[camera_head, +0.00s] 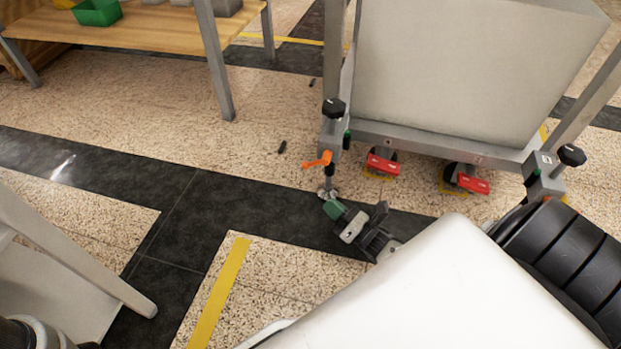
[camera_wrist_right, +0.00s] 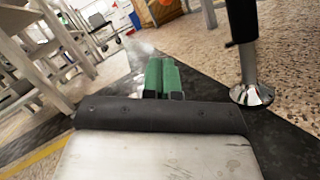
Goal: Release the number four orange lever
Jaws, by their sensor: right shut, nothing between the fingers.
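An orange lever (camera_head: 318,160) sticks out to the left from the grey corner post of the gantry frame, below a black knob (camera_head: 333,108). I cannot read a number on it. My right gripper (camera_head: 334,209) is low, just below and slightly right of the lever, apart from it. Its green fingertips are together and empty, as the right wrist view also shows (camera_wrist_right: 162,76). A round metal foot (camera_wrist_right: 252,95) on a post stands right of the fingers in that view. The lever cannot be made out in the wrist view. My left gripper is not in view.
Two red pedals (camera_head: 382,165) sit by wheels under the gantry's grey crossbar (camera_head: 440,144). A second black knob (camera_head: 572,155) tops the right corner. A wooden bench (camera_head: 150,30) with a green bin (camera_head: 97,12) stands at upper left. Speckled floor left of the lever is mostly clear.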

